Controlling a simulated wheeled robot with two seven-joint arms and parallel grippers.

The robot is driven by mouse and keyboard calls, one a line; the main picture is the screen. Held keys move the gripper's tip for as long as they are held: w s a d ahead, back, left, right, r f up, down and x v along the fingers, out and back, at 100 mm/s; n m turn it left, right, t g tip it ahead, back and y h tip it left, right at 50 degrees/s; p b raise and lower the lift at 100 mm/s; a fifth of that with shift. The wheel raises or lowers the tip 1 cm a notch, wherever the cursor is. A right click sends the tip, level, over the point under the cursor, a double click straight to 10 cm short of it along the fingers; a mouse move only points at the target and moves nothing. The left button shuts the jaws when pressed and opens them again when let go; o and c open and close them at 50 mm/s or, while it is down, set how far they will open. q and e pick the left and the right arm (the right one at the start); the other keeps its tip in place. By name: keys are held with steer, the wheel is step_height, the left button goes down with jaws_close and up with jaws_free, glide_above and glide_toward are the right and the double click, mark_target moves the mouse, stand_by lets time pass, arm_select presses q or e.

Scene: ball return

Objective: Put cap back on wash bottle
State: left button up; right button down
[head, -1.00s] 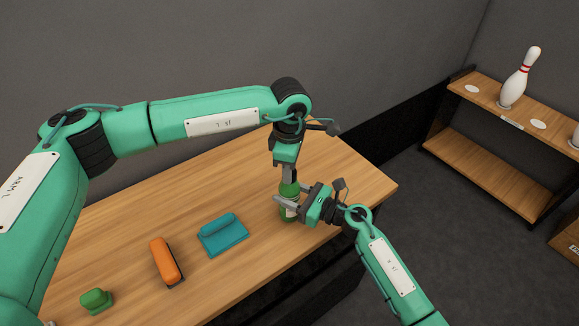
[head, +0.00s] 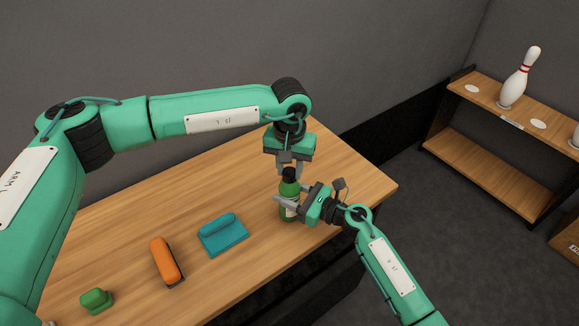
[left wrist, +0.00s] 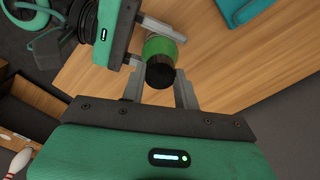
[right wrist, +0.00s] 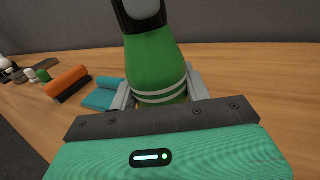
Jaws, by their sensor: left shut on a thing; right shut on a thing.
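The green wash bottle (head: 288,208) stands upright on the table, with pale bands around its body in the right wrist view (right wrist: 160,70). The black cap (head: 289,173) is at the top of its neck, in line with the bottle; no gap shows between them. I cannot tell how tightly it is seated. My left gripper (head: 288,168) comes down from above and is shut on the cap, which shows between its fingers in the left wrist view (left wrist: 160,74). My right gripper (head: 287,205) comes in from the right and is shut on the bottle's body.
A shelf (head: 500,160) with a white bowling pin (head: 518,80) stands apart at the right.

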arm_select(q)
steer(key=shift+m, duration=0.7)
steer(key=o, duration=0.9)
steer(key=shift+o, duration=0.2)
steer(key=shift+r, duration=0.1)
steer(key=shift+r, duration=2.2)
steer(key=shift+c, duration=0.3)
